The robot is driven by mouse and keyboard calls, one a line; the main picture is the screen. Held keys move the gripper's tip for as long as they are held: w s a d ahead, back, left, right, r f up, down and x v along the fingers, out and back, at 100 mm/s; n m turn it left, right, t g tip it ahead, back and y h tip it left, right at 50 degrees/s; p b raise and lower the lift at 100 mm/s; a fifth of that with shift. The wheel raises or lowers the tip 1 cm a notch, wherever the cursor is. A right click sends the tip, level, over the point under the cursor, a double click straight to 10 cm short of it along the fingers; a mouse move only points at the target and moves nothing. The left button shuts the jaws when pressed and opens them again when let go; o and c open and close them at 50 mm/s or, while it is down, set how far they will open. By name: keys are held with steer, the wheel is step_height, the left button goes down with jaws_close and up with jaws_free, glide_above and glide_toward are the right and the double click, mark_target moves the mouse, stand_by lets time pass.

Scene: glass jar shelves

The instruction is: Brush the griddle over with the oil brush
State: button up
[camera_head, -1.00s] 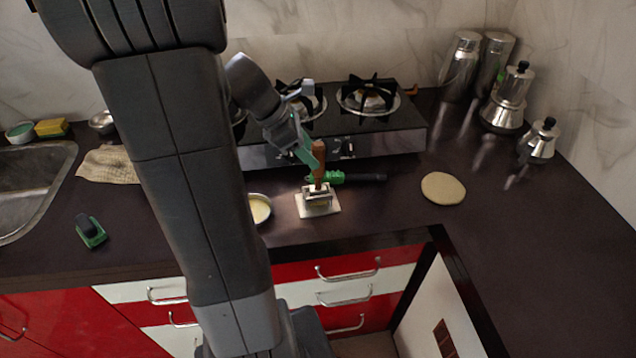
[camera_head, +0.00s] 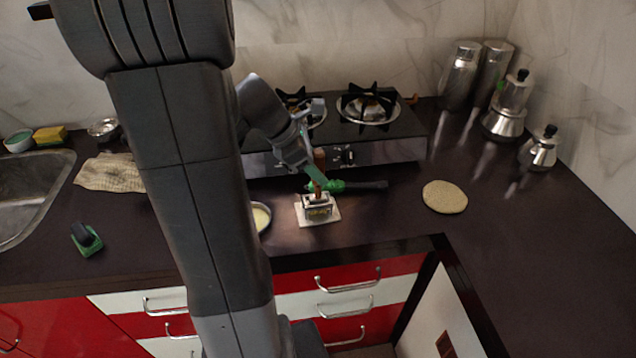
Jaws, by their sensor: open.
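The likely oil brush (camera_head: 319,160) has a brown handle and stands upright in a small metal holder (camera_head: 318,206) on a pale square tile. I cannot tell whether the fingers touch the handle. A bowl of pale yellow liquid (camera_head: 261,217) is left of the tile, partly hidden by my arm. No griddle can be made out for sure; my arm hides the left part of the stove (camera_head: 390,145).
A green-and-black tool (camera_head: 358,185) lies behind the holder. A round tan disc (camera_head: 445,197) lies to the right. Metal pots (camera_head: 538,150) and canisters (camera_head: 461,72) stand at the back right. A cloth (camera_head: 108,174), a green scrubber (camera_head: 86,238) and a sink (camera_head: 25,200) are left.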

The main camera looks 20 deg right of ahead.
mark_target(315, 151)
steer(key=shift+p, duration=0.35)
stand_by(0.3)
jaws_close()
steer(key=shift+r, duration=0.15)
steer(key=shift+r+p, duration=0.9)
steer(key=shift+p, duration=0.1)
steer(key=shift+r+p, duration=2.4)
steer(key=shift+r, duration=0.2)
